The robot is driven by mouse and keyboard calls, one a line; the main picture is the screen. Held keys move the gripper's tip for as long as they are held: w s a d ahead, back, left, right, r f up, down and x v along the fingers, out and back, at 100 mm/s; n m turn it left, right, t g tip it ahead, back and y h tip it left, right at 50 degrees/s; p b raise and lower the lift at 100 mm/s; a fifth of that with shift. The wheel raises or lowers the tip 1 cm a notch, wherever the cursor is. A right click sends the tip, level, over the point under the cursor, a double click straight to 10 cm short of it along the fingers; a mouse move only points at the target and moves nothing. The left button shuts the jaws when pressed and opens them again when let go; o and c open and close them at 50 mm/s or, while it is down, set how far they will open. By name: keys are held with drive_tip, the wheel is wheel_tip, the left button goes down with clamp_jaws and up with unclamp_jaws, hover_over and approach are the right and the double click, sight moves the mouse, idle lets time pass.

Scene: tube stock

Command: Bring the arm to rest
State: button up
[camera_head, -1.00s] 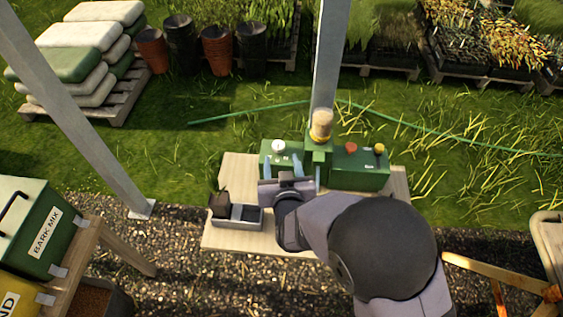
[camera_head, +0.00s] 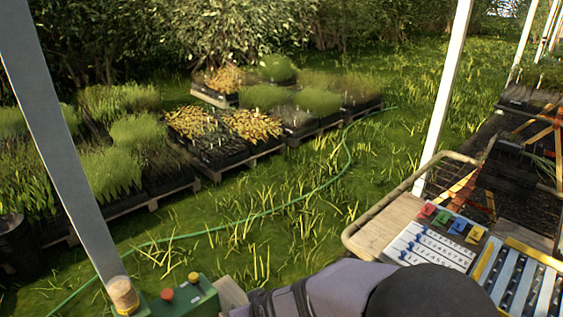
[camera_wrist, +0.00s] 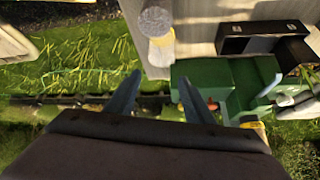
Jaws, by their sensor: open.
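In the wrist view the two blue-grey fingers of my gripper (camera_wrist: 157,92) stand apart with nothing between them. Below and around them show grass and a dark strip. The green box (camera_wrist: 235,85), with a red button and a yellow knob, lies to the right of the fingers. In the head view my grey and black arm enters at the bottom, and my gripper's fingertips do not show. The green box (camera_head: 190,303) is at the lower left, cut by the frame edge, with a red and a yellow button on top.
A cork-coloured capped jar (camera_head: 123,293) stands beside the green box, by a grey post (camera_head: 60,140). A wooden-framed bench (camera_head: 385,222) with a white slotted panel (camera_head: 430,245) stands at the right. A green hose (camera_head: 290,208) crosses the grass. Plant trays (camera_head: 210,150) stand behind.

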drive_tip(key=s+d+m+g+h, duration=0.2)
drive_tip(key=s+d, duration=0.4)
drive_tip(key=d, duration=0.6)
drive_tip(key=s+d+m+g+h, duration=0.1)
drive_tip(key=s+d+m+g, duration=0.2)
drive_tip(key=s+d, duration=0.4)
drive_tip(key=d+m, duration=0.1)
drive_tip(key=d, duration=0.4)
drive_tip(key=shift+s+d+f+g+h, duration=0.25)
drive_tip(key=shift+f+g+h, duration=0.05)
drive_tip(key=shift+h, duration=0.1)
